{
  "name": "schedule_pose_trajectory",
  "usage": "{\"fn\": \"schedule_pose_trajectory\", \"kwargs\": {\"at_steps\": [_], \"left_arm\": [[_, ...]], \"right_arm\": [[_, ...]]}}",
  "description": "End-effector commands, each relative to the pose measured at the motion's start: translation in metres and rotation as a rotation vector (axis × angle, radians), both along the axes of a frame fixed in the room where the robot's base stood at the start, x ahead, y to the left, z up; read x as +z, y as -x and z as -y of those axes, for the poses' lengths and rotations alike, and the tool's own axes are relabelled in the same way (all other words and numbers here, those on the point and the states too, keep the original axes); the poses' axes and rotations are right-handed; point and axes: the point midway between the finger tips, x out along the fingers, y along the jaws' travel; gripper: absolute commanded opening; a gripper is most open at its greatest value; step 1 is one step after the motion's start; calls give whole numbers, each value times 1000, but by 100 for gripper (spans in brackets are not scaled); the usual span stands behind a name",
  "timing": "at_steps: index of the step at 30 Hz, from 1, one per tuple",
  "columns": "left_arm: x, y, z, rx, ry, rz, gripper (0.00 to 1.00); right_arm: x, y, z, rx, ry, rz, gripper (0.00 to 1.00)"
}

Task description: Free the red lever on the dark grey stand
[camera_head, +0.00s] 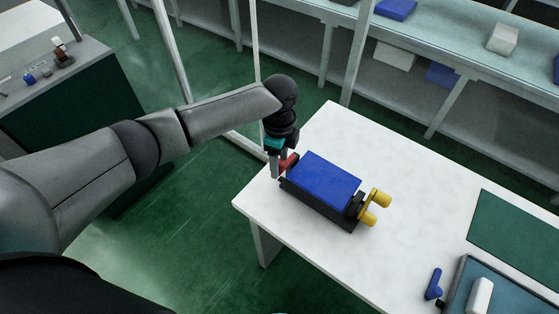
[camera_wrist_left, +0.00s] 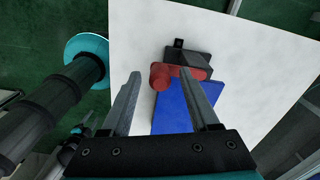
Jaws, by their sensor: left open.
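The dark grey stand (camera_head: 318,205) sits on the white table with a blue plate (camera_head: 327,178) on top. The red lever (camera_head: 289,160) is at the stand's left end in the head view. In the left wrist view the red lever (camera_wrist_left: 182,74) lies across the stand's end, with a round red knob at its left. My left gripper (camera_head: 275,168) is at that end of the stand, pointing down. Its two fingers (camera_wrist_left: 162,85) are apart, with the lever between or just beyond them; contact cannot be told. My right gripper is not in view.
A blue part (camera_head: 433,284), a tray (camera_head: 458,277) with a white piece (camera_head: 479,296) and a green mat (camera_head: 517,232) lie at the right of the white table (camera_head: 335,118). The table's middle is clear.

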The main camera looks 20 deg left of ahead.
Motion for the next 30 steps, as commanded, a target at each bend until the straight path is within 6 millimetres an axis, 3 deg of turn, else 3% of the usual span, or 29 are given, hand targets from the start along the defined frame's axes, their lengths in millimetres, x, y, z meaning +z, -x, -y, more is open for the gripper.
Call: {"fn": "schedule_pose_trajectory", "kwargs": {"at_steps": [8, 24, 30], "left_arm": [[-2, 0, 0, -1, 0, 0, 61], [-1, 0, 0, 0, 0, 0, 2], [-1, 0, 0, 0, 0, -1, 0]], "right_arm": [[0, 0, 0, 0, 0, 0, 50], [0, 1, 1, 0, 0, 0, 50], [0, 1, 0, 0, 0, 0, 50]]}}
